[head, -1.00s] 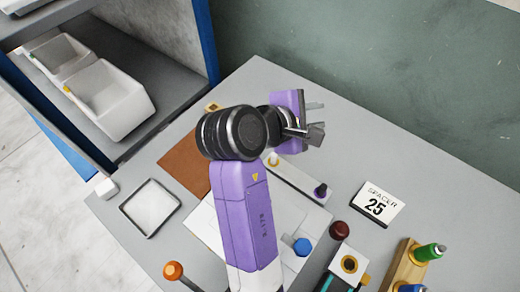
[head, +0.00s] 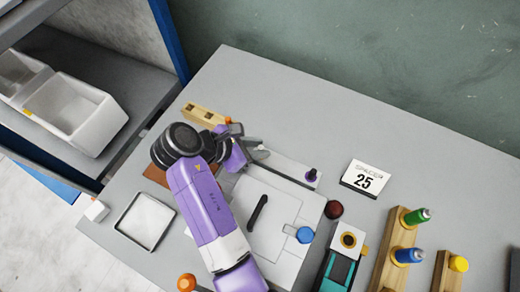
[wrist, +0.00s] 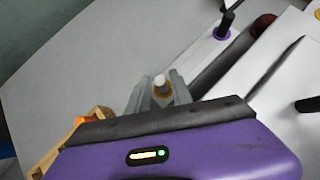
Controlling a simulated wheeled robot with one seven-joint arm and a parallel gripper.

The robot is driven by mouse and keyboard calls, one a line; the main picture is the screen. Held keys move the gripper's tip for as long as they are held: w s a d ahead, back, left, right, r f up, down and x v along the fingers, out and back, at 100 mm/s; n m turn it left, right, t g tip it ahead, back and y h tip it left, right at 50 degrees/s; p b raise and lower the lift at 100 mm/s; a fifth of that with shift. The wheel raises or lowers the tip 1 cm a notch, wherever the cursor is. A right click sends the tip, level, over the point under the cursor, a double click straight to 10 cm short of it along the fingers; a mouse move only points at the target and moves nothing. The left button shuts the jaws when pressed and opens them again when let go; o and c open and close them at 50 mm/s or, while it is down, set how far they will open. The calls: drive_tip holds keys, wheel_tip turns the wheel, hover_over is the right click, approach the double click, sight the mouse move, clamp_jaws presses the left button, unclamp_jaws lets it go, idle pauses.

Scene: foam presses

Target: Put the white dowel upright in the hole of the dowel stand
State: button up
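The white dowel (wrist: 160,82) stands in a yellow-ringed socket at one end of a pale bar (head: 285,168). A dark peg (wrist: 227,21) stands in a purple ring at the bar's other end. My gripper (wrist: 159,78) is open, with one finger on each side of the white dowel in the wrist view and gaps showing. I cannot tell how far its tips are above the socket. In the head view my gripper (head: 258,148) is over the bar's left end and hides the dowel's foot. A wooden block (head: 203,117) with dark holes, possibly the dowel stand, lies behind my wrist.
A white panel with a black handle (head: 257,212) lies in front of the bar. A dark red knob (head: 333,209), a "25" card (head: 366,178) and wooden holders with coloured handles (head: 395,250) are to the right. A shallow tray (head: 146,220) is left. The back of the table is clear.

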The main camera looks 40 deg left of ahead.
drive_tip(key=shift+w+d+f, duration=0.2)
drive_tip(key=shift+w+f, duration=0.2)
drive_tip(key=shift+f, duration=0.05)
clamp_jaws()
drive_tip(key=shift+r, duration=0.1)
